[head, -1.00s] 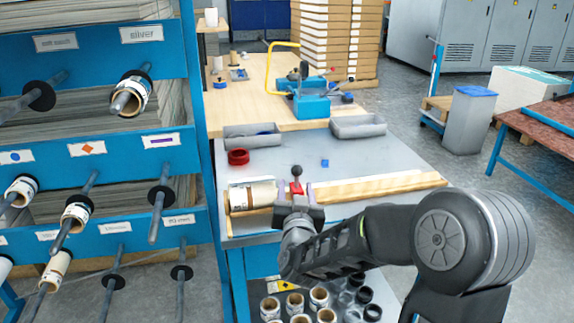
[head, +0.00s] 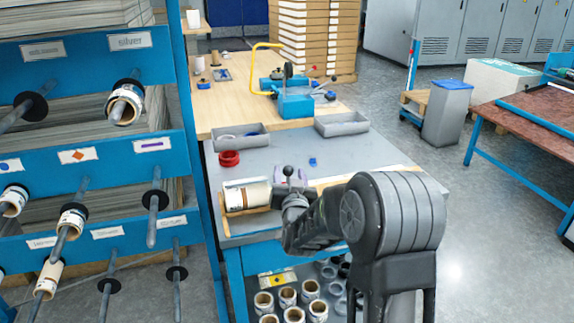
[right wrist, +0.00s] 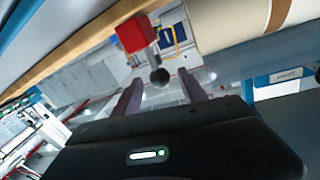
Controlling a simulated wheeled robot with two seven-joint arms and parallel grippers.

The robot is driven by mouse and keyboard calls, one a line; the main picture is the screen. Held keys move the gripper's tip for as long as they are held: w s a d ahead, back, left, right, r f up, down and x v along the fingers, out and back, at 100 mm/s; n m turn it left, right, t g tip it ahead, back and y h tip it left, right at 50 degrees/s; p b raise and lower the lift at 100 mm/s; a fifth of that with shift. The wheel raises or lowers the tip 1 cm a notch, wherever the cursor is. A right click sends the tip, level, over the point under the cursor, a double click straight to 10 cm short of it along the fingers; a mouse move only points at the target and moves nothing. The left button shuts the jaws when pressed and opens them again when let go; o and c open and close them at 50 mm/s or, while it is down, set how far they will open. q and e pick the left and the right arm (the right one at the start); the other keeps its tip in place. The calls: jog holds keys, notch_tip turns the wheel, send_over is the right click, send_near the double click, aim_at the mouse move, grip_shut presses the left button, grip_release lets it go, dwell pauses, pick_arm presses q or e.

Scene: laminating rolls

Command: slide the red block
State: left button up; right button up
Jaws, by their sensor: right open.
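The red block (right wrist: 133,35) shows in the right wrist view, just beyond and above the fingertips, beside the end of a pale roll. A dark ball knob (right wrist: 160,77) on a thin stem is attached to it and lies between the fingers in that picture. My right gripper (right wrist: 160,84) is open; whether it touches the knob or stem I cannot tell. In the head view my right gripper (head: 290,180) is at the wooden rail, right of the roll (head: 246,195). The knob (head: 288,170) shows there, but the block is hidden behind the gripper. My left gripper is not in view.
The wooden rail (head: 366,177) runs along the grey bench (head: 268,165). A red ring (head: 229,158), a small blue cube (head: 313,162) and two grey trays (head: 341,124) lie behind. A blue roll rack (head: 100,145) stands left; several rolls (head: 287,297) sit below the bench.

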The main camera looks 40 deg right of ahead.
jog(key=x, duration=0.5)
jog(key=shift+w+d, duration=0.1)
jog(key=shift+w, duration=0.2)
jog(key=shift+c, duration=0.5)
grip_shut()
dwell(0.6)
